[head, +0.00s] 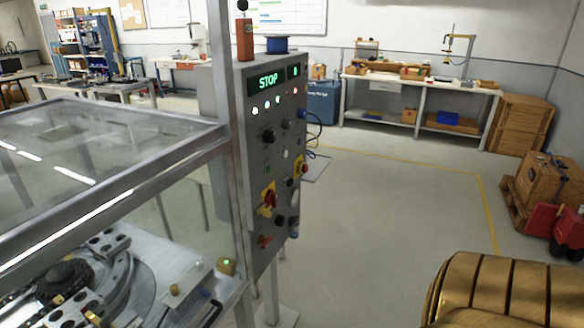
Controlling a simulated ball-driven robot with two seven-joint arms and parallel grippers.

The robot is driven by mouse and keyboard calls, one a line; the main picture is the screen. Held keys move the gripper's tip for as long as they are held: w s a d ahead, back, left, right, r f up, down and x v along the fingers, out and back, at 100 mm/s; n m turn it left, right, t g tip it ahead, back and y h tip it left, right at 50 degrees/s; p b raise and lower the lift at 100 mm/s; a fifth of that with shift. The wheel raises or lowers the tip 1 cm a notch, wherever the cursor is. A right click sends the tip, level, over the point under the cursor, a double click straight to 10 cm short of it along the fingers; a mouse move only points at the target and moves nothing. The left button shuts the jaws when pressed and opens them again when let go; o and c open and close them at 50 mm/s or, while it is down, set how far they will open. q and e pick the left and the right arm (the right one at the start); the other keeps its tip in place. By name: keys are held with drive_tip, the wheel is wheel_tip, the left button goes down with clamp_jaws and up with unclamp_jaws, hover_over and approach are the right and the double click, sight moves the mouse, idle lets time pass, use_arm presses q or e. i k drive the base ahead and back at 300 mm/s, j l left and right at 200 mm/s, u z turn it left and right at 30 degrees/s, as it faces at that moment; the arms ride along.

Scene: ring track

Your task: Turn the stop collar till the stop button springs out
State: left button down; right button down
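A grey control cabinet (255,150) stands upright near the middle of the head view, its panel seen at a steep angle. Its display (268,82) reads STOP in green. A red control on a yellow plate (268,198) sits low on the panel. A second red-and-yellow control (301,168) sits at the right edge. A red knob (265,241) is lower down. I cannot tell for sure which one is the stop button with its collar, nor whether it is pressed in. Neither of my grippers is in view.
A framed clear-walled machine enclosure (110,190) fills the left, beside the cabinet. Open floor (390,215) with a yellow line lies to the right. A pallet with wooden boxes (550,185) stands far right. A workbench (420,90) is at the back.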

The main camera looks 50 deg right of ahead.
sight(301, 164)
drive_tip(key=z, duration=1.7)
drive_tip(key=i+l, duration=0.45)
drive_tip(key=l, duration=0.15)
drive_tip(key=i+l, duration=0.45)
drive_tip(key=l, duration=0.2)
